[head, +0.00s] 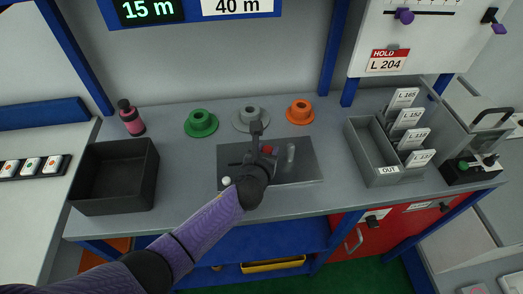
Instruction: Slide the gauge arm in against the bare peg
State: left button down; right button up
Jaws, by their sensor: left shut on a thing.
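A dark grey plate (305,172) lies on the workbench, with a pale grey upright peg (290,152) standing bare on its right half. My left gripper (262,152) is over the middle of the plate, left of the peg, and is shut on what seems to be the gauge arm. A red part (268,150) shows beside the fingers, apart from the peg. The gripper and wrist hide most of the gauge arm, so its exact outline cannot be told. My right gripper is not in view.
Green (201,124), grey (245,121) and orange (299,111) flanged spools stand behind the plate. A black bin (113,203) and a dark pink bottle (131,119) are at left. A grey OUT tray (374,152) with labelled cards is at right. Bench around the plate is clear.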

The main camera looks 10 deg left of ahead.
pick_arm(q)
jog(key=shift+c, duration=1.5)
grip_release()
